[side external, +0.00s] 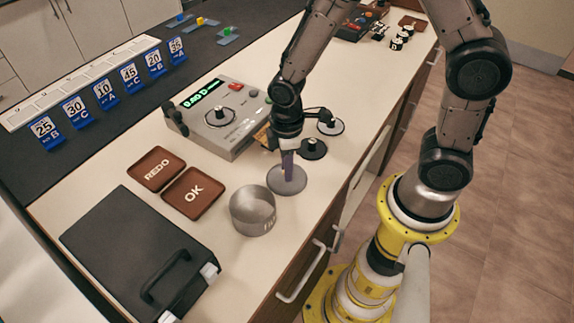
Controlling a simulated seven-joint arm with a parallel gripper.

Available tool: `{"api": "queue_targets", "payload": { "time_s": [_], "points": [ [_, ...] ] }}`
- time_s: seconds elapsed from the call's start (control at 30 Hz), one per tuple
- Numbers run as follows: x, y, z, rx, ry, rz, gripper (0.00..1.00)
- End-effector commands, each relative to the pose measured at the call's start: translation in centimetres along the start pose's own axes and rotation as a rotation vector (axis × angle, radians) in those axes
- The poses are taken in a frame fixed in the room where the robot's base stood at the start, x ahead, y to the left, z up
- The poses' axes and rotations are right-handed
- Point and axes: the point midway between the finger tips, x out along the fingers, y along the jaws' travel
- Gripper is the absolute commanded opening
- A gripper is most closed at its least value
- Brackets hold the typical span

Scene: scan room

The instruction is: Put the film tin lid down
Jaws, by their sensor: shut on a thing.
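The film tin lid (284,187) is a flat grey disc, right of and behind the open film tin (252,212). The tin is a round metal can standing on the light counter, and its open top shows. My gripper (287,160) points down over the lid and is shut on it, at the disc's middle. The fingertips are small and partly blurred here. The lid is level or nearly so, and apart from the tin's rim. I cannot tell whether it touches the counter or hangs just above it.
A grey device (220,118) with a green display stands behind left. Dark round pieces (312,149) lie close behind the lid. Brown REDO (157,169) and OK (193,193) trays and a black case (138,250) lie left. The counter's front edge is close on the right.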

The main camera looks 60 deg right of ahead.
Motion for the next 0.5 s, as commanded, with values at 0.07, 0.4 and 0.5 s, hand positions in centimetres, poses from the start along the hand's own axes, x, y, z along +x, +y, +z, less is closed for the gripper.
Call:
{"api": "queue_targets", "payload": {
  "time_s": [0.07, 0.4, 0.5],
  "points": [
    [0.09, 0.00, 0.01, 0.000, 0.000, 0.000, 0.00],
    [0.28, 0.00, 0.00, 0.000, 0.000, 0.000, 0.55],
    [0.28, 0.00, 0.00, 0.000, 0.000, 0.000, 0.55]
  ]
}}
